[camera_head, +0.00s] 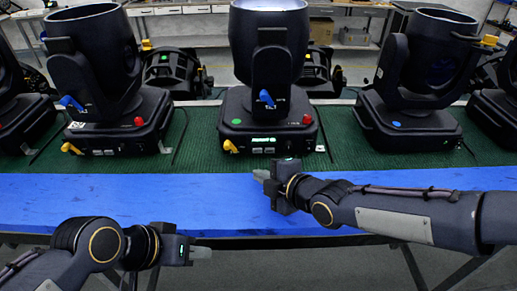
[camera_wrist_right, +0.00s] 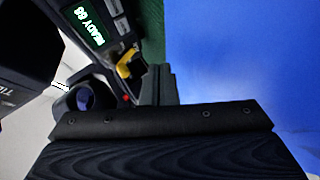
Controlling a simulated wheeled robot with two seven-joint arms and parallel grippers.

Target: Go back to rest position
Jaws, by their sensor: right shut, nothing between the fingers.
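My right gripper (camera_head: 260,175) reaches in from the right in the head view, over the blue strip, in front of the middle par can's base. In the right wrist view its fingers (camera_wrist_right: 160,85) are together with nothing between them. My left gripper (camera_head: 201,252) is at the lower left in the head view, in front of the blue strip's near edge. Nothing shows in it, but its fingers are too small to tell whether they are apart. The middle par can (camera_head: 268,45) stands upright on its base (camera_head: 266,125), with a lit display and a yellow connector.
A left par can (camera_head: 103,55) and a right par can (camera_head: 426,60) stand on the green mat (camera_head: 195,150), with more fixtures partly cut off at both edges. The blue strip (camera_head: 90,200) in front is clear. Workbenches stand behind.

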